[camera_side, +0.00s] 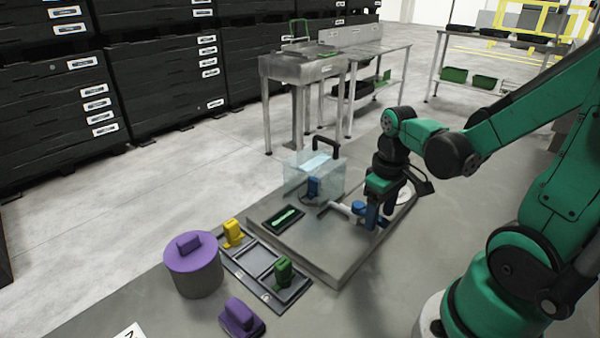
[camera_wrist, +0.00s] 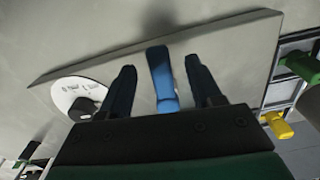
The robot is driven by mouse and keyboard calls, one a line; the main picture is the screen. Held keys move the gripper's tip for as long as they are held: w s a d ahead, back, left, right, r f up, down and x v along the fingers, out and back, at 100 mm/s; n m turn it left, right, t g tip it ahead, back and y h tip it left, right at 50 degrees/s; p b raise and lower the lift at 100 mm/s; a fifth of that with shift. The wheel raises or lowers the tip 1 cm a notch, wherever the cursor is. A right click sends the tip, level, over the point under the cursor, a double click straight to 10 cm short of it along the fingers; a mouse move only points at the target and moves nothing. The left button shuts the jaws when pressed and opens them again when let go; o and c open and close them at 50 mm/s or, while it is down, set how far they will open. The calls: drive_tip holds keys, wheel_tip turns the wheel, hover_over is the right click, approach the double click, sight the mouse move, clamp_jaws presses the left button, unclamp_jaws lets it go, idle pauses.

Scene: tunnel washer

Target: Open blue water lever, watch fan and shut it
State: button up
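The blue water lever (camera_side: 359,208) sits on the raised grey platform, at the end of a pale pipe. My gripper (camera_side: 376,222) points down beside it. In the wrist view the blue lever (camera_wrist: 162,78) lies between the two dark fingers of my gripper (camera_wrist: 164,85), with a gap on each side, so the fingers are open around it. A clear box (camera_side: 330,180) with a blue part inside and a black handle stands behind the lever. I cannot make out a fan for certain.
A white dial with a black knob (camera_wrist: 80,100) is on the platform near my gripper. A dark panel with a green strip (camera_side: 283,217) lies in front. A tray (camera_side: 235,268) holds yellow and green handled blocks. A purple-lidded pot (camera_side: 195,285) and purple block (camera_side: 241,318) stand left.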

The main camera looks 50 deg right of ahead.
drive_tip(key=shift+r, duration=2.8)
drive_tip(key=w+a+r+n+t, duration=0.1)
drive_tip(key=w+a+r+t, duration=0.1)
drive_tip(key=w+a+t, duration=0.3)
drive_tip(key=a+t, duration=0.2)
drive_tip(key=a, duration=0.2)
drive_tip(key=shift+w+a+r, duration=0.3)
drive_tip(key=shift+w+r, duration=0.05)
drive_tip(key=shift+w, duration=0.05)
idle(2.2)
